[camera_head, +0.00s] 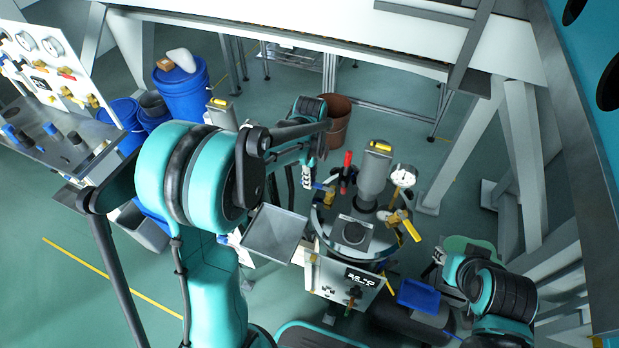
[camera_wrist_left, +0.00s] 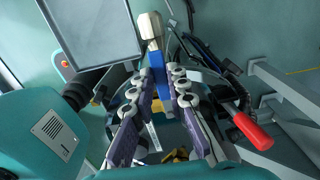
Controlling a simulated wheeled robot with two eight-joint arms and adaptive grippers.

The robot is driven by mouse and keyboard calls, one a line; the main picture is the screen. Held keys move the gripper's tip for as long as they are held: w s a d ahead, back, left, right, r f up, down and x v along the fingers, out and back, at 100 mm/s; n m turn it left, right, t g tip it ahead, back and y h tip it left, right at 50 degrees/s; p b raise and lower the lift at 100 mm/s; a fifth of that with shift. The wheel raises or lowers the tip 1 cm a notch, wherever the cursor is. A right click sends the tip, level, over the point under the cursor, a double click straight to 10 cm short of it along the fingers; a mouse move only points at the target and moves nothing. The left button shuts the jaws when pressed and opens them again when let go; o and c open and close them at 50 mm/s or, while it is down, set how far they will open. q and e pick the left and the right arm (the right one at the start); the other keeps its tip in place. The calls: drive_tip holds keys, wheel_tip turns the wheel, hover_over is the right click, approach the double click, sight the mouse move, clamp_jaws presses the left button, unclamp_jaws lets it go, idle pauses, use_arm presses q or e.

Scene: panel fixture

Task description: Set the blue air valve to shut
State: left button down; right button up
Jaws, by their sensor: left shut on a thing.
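The blue air valve's handle (camera_head: 324,187) is at the left side of the round machine in the head view. In the left wrist view the blue handle (camera_wrist_left: 158,64) stands between my fingertips. My left gripper (camera_head: 308,178) is shut on it, and it also shows in the left wrist view (camera_wrist_left: 160,80). The fingers hide the handle's lower part, and I cannot make out the valve body. My right arm is at the lower right of the head view; its gripper (camera_head: 435,264) is small there and its jaws are unclear.
A red handle (camera_head: 347,168) is close beside the blue one; it also shows in the wrist view (camera_wrist_left: 250,130). A yellow handle (camera_head: 411,231) and a white gauge (camera_head: 403,175) are on the machine's right. A grey tray (camera_head: 273,233) lies to the left. Blue drums (camera_head: 183,92) stand behind.

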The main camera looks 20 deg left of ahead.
use_arm(q)
drive_tip(key=c, duration=1.5)
unclamp_jaws()
wheel_tip(320, 180, up, 12)
drive_tip(key=s+f+n+t, duration=0.1)
drive_tip(key=s+n+t, duration=0.1)
drive_tip(key=s+n, duration=0.3)
drive_tip(key=s+d+f+n+t+b, duration=0.1)
drive_tip(key=s+n+t, duration=0.1)
drive_tip(key=s+n, duration=0.4)
drive_tip(key=s+d+f+n+t, duration=0.1)
drive_tip(key=s+n+t, duration=0.2)
drive_tip(key=s+n, duration=0.3)
drive_tip(key=shift+f+n, duration=0.1)
drive_tip(key=shift+n, duration=0.7)
